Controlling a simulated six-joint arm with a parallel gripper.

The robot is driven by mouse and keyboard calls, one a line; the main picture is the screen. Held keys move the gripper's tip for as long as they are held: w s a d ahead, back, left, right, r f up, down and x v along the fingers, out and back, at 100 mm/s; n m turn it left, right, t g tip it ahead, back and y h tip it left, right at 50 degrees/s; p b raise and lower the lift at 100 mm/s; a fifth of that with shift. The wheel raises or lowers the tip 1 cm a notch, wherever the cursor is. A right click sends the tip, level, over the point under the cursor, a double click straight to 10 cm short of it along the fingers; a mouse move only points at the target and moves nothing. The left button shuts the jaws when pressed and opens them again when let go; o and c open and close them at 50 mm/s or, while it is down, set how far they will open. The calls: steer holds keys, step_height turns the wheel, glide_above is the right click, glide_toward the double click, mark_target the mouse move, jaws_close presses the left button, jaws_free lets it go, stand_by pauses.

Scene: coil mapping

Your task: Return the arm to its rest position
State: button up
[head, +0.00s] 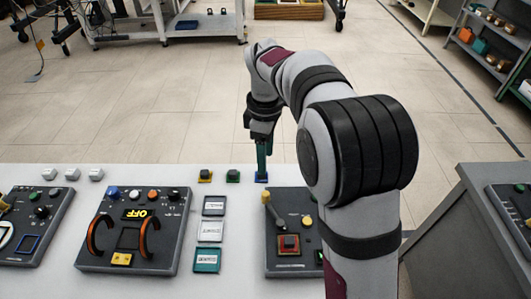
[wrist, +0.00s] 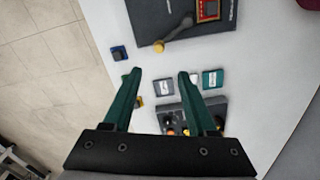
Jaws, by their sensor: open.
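My gripper (head: 262,172) hangs fingers-down over the back edge of the white table, held out by my arm. Its green fingers look like one strip in the head view, and their tips overlap a small blue block (head: 262,178). In the wrist view my gripper (wrist: 160,74) is open, with its two fingers well apart and nothing held between them. The blue block (wrist: 119,53) lies outside the left finger, apart from it. The height of the tips above the table is hard to tell.
Right of the cards (head: 210,232) is a dark panel (head: 285,262) with a lever, partly behind my arm. A panel with orange coils (head: 130,245) stands left. Yellow (head: 205,175) and green (head: 233,175) blocks sit along the back edge.

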steer(key=s+d+r+m+y, duration=0.1)
steer(key=s+d+r+m, duration=0.15)
steer(key=s+m, duration=0.45)
steer(key=s+d+r+m, duration=0.2)
steer(key=s+d+m, duration=0.15)
steer(key=s, duration=0.55)
steer(key=s+f+m, duration=0.3)
steer(key=s+m, duration=0.7)
steer(key=s, duration=0.4)
steer(key=shift+d+f+y, duration=0.15)
steer(key=shift+f+y, duration=0.25)
